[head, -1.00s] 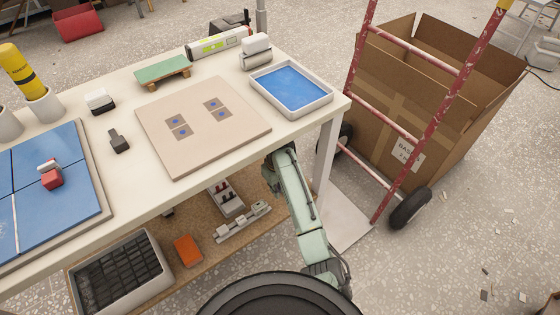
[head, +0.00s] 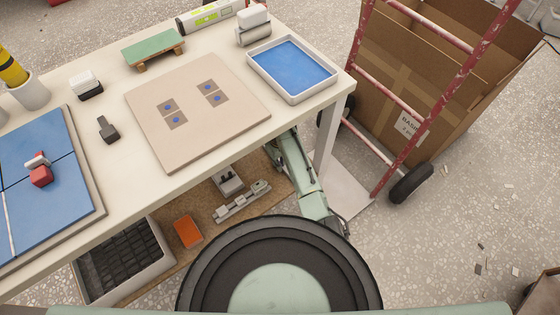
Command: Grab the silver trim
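No piece is clearly recognisable as the silver trim. The nearest match is a narrow silver-grey strip (head: 243,202) with several small blocks along it, lying on the brown lower shelf (head: 212,236) under the table. A grey holder (head: 228,180) with dark slots stands just behind it. My pale green arm reaches under the table's front edge, to the right of the strip. The tabletop hides the end of the arm, so my gripper and anything in it are out of sight.
The white table (head: 62,92) carries a beige board (head: 190,135), a blue-lined tray (head: 292,68) and a blue tiled panel (head: 45,220). A red hand truck (head: 395,95) and cardboard box (head: 450,90) stand right.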

